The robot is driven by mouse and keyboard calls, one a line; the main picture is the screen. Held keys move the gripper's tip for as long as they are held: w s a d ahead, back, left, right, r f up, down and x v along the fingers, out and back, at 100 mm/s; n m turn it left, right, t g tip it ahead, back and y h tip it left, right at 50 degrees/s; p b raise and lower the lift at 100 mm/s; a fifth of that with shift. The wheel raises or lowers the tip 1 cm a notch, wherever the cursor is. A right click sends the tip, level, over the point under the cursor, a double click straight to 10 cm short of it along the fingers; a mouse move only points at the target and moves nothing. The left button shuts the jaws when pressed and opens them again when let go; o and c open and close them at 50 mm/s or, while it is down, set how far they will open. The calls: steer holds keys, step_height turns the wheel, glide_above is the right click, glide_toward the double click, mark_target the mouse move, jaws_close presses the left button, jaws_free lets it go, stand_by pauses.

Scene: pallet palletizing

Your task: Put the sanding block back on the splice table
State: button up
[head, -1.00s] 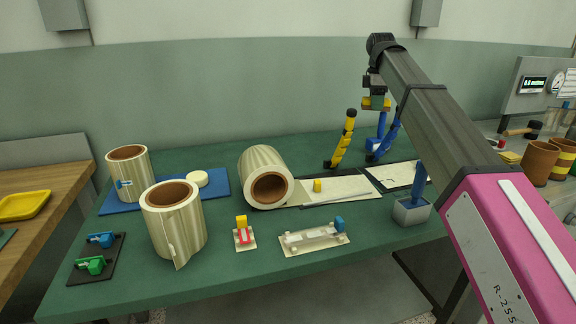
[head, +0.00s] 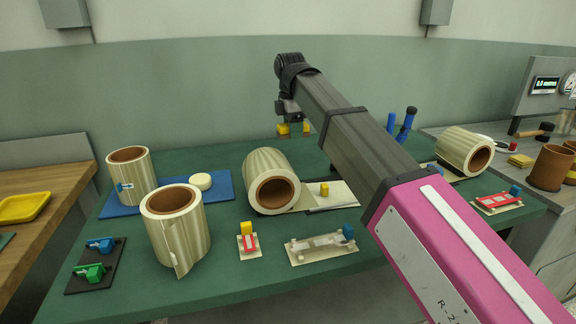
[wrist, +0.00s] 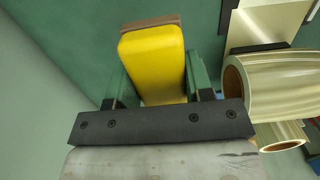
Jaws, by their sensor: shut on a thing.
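The sanding block, yellow with a thin brown layer on one face, shows large in the wrist view (wrist: 153,58). My gripper (wrist: 157,80) is shut on it, with a green finger on each side. In the head view the block (head: 283,129) hangs below the end of my arm, above the far part of the green splice table (head: 225,285), behind the middle roll. Bare green table surface shows beneath the block in the wrist view. The gripper's fingers are hard to make out in the head view.
A pale roll (head: 256,167) lies on its side near the block. Two upright rolls, one front (head: 165,243) and one on a blue mat (head: 218,184), stand left. Another roll (head: 452,148) lies right. Small fixtures (head: 320,245) line the front. The far middle table is clear.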

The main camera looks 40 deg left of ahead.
mark_target(293, 166)
step_height(293, 166, down, 10)
steer(key=shift+s+a, duration=0.1)
stand_by(0.4)
steer(key=o, duration=1.2)
steer(key=shift+f, duration=0.1)
steer(key=shift+c, duration=0.2)
steer(key=r, duration=1.2)
steer(key=shift+s+a+r, duration=0.15)
steer(key=shift+s, duration=0.15)
